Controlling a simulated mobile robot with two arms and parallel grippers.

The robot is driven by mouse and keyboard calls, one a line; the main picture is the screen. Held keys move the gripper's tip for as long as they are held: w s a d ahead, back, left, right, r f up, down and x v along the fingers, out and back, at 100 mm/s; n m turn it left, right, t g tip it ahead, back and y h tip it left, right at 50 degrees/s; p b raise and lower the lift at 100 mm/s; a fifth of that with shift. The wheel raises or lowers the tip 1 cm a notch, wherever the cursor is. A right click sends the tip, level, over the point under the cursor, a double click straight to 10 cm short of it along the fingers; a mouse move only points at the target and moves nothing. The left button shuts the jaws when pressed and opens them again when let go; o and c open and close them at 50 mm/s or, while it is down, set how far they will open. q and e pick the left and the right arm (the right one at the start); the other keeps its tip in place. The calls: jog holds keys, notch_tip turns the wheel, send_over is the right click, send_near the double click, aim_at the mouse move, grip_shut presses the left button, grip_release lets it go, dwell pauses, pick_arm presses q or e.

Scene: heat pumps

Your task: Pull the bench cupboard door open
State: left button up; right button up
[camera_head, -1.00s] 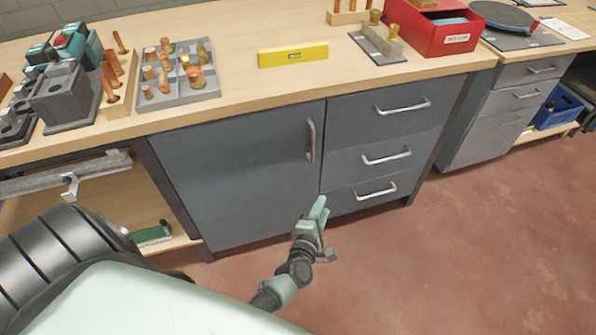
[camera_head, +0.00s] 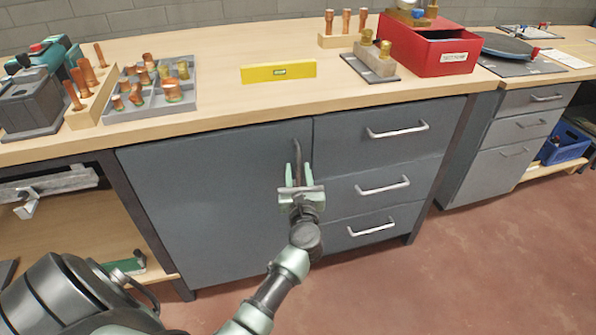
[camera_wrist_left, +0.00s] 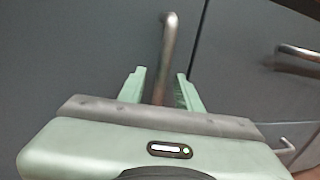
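The grey cupboard door (camera_head: 215,205) is under the bench, left of the drawers, and looks shut. Its vertical metal handle (camera_head: 297,155) is near the door's upper right edge. My left gripper (camera_head: 299,174) is in front of the handle with its two green fingers apart. In the left wrist view the handle (camera_wrist_left: 168,45) runs down between the open fingers (camera_wrist_left: 160,88), one finger on each side. The handle's lower end is hidden behind the gripper body. I cannot tell whether either finger touches it. My right gripper is not in view.
Three drawers with bar handles (camera_head: 384,187) are just right of the door. The benchtop (camera_head: 230,112) holds a yellow level (camera_head: 278,72), copper fittings in a grey tray (camera_head: 150,100) and a red box (camera_head: 425,48). The red floor (camera_head: 480,270) is clear at right.

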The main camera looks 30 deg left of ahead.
pick_arm(q)
jog(key=shift+w+a, duration=0.2)
jog(key=shift+w, duration=0.05)
grip_shut()
dwell(1.4)
